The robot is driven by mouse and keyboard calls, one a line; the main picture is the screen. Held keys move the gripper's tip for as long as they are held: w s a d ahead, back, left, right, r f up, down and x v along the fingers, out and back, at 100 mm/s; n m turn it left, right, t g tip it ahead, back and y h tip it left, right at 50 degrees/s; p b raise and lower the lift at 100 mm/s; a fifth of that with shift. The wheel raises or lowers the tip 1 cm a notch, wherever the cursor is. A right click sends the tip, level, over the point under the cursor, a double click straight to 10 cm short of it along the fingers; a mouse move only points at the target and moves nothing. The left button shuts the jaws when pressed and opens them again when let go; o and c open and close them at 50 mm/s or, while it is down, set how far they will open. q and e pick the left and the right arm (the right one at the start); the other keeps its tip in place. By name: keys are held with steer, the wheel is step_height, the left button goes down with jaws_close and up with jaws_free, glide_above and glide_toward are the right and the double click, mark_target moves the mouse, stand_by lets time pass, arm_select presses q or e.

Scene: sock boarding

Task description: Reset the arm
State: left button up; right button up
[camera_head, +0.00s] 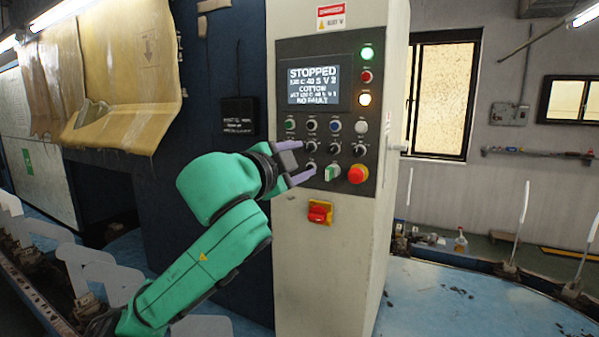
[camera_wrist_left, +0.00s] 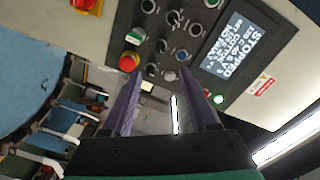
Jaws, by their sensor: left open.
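My left arm is green, and its gripper (camera_head: 303,162) is open with nothing between its two purple-grey fingers. It hovers in front of the lower left part of the dark control panel (camera_head: 300,52). In the left wrist view the open fingers (camera_wrist_left: 165,100) point past the panel's edge. The panel's screen (camera_head: 314,85) reads STOPPED, COTTON and NO FAULT. Several knobs and buttons sit below it, with a red emergency button (camera_head: 358,174) on a yellow base and a green-and-white selector (camera_head: 330,173). I cannot tell whether a fingertip touches a knob. My right gripper is not in view.
A red switch on a yellow plate (camera_head: 320,212) is on the cabinet (camera_head: 325,270) below the panel. A tan curtain-like cover (camera_head: 110,75) hangs at upper left. White sock boards (camera_head: 100,275) stand at lower left.

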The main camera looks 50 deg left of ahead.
arm_select(q)
steer(key=shift+w, duration=0.1)
stand_by(0.4)
step_height(320, 180, down, 29)
steer(key=w+d+n+g+h, duration=0.1)
steer(key=w+n+g+h, duration=0.15)
steer(key=g, duration=0.35)
steer(key=s+d+f+n+g+h, duration=0.1)
steer(key=s+d+f+g, duration=0.1)
steer(key=s+d+f, duration=0.45)
steer(key=s+d+f+n+g+h, duration=0.1)
steer(key=s+d+f+n+g, duration=0.2)
steer(key=f, duration=0.6)
steer(key=s+d+f+g+h, duration=0.1)
steer(key=s+d+f+g, duration=0.1)
steer(key=s+d+f, duration=0.5)
step_height(320, 180, down, 18)
steer(key=w+g, duration=0.1)
steer(key=s+a+f+g, duration=0.1)
steer(key=s+a+f, duration=0.1)
steer(key=s+f, duration=0.7)
steer(key=s+a+f+b, duration=0.1)
steer(key=s+a+f, duration=0.1)
steer(key=s+f, duration=0.8)
step_height(320, 180, down, 3)
steer(key=shift+f+g+b, duration=0.1)
steer(key=shift+g+b, duration=0.2)
steer(key=shift+g, duration=0.1)
